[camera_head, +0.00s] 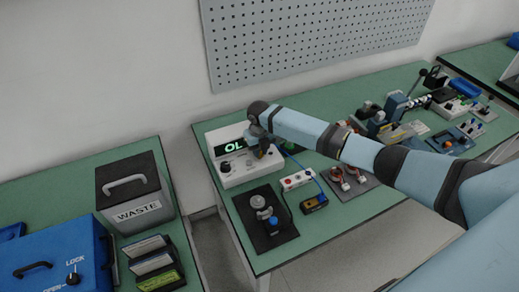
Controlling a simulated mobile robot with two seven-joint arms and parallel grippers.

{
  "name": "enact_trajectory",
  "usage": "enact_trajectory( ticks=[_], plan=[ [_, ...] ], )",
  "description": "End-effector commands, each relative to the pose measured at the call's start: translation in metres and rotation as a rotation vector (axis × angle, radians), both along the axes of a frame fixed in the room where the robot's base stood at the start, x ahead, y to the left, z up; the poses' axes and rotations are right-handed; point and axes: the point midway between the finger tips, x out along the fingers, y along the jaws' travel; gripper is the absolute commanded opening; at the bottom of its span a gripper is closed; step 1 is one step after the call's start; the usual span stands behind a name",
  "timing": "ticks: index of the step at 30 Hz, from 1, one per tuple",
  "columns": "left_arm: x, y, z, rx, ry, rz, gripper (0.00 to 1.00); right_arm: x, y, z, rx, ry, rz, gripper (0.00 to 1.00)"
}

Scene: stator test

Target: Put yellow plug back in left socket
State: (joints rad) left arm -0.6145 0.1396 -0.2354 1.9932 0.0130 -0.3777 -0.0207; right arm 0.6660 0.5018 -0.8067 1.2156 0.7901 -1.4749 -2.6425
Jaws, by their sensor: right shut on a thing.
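The white tester (237,177) stands at the left end of the green bench, with a lit display reading OL (230,147) and a dark knob (225,167). My right gripper (262,153) is at the tester's front right, reaching in from the right. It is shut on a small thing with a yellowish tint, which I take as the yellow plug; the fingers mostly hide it. The sockets are hidden or too small to make out, so I cannot tell whether the plug touches one. My left gripper is out of view.
In front of the tester are a black plate with a metal fixture (260,211), a white button box (297,180), a yellow-black device (314,204) and a blue cable (322,184). A waste bin (133,190) stands left, across a gap. My right arm spans the bench.

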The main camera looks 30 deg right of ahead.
Motion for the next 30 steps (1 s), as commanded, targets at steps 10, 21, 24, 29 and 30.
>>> enact_trajectory(
  ticks=[10,21,24,29,30],
  plan=[
    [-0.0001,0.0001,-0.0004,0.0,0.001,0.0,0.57,0.0002,-0.0001,-0.003,0.0,0.0,0.0,0.0],
    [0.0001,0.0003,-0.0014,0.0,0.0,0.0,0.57,-0.0001,-0.0001,-0.009,0.0,0.0,0.0,0.0],
    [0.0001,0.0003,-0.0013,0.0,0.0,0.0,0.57,-0.0001,-0.0001,-0.0089,0.0,0.0,0.0,0.0],
    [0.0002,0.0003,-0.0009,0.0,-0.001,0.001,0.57,-0.0001,-0.0001,-0.0089,0.0,0.0,0.0,0.48],
    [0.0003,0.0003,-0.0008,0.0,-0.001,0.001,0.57,-0.0001,-0.0001,-0.0089,0.0,0.0,0.0,0.48]
  ],
)
